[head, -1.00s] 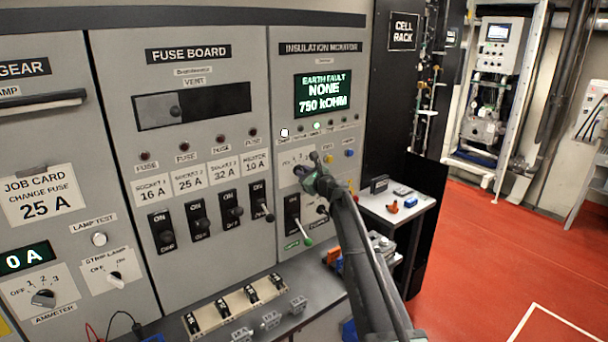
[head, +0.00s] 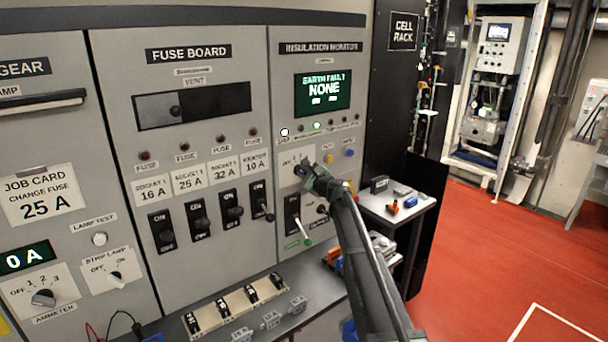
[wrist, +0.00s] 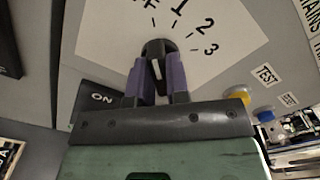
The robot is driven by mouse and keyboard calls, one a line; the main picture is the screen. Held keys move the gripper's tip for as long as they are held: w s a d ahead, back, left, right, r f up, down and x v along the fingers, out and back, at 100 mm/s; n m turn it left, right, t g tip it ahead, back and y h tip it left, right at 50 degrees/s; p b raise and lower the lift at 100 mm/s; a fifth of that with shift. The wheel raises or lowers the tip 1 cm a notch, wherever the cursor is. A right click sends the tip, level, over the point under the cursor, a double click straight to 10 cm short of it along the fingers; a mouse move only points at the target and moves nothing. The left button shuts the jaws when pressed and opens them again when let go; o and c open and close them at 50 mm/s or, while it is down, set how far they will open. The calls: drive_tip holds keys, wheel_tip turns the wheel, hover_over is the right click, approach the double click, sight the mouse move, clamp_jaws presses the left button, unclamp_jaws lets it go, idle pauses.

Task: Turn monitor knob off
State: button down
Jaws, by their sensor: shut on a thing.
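The insulation monitor panel (head: 318,75) has a lit green display (head: 323,93) reading "EARTH FAULT NONE" with small text below. Under it is a pale dial plate marked OFF, 1, 2, 3, also large in the wrist view (wrist: 110,35). The black monitor knob (wrist: 157,47) stands at the dial's lower edge, with a white mark on it. My gripper (wrist: 157,80) is shut on the knob, one purple finger on each side. In the head view my gripper (head: 304,172) hides most of the knob. I cannot tell its exact setting.
A black ON switch with a green-tipped lever (head: 306,240) is just below my gripper. Blue (head: 350,153) and yellow (head: 351,185) buttons are close to its right. Fuse board switches (head: 232,207) are to the left. A small bench (head: 410,208) stands right of the panel.

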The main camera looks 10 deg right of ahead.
drive_tip(key=c, duration=1.1)
unclamp_jaws()
drive_tip(key=shift+s, duration=0.1)
drive_tip(key=v, duration=1)
drive_tip(key=shift+s+d, duration=0.2)
drive_tip(key=shift+s, duration=0.1)
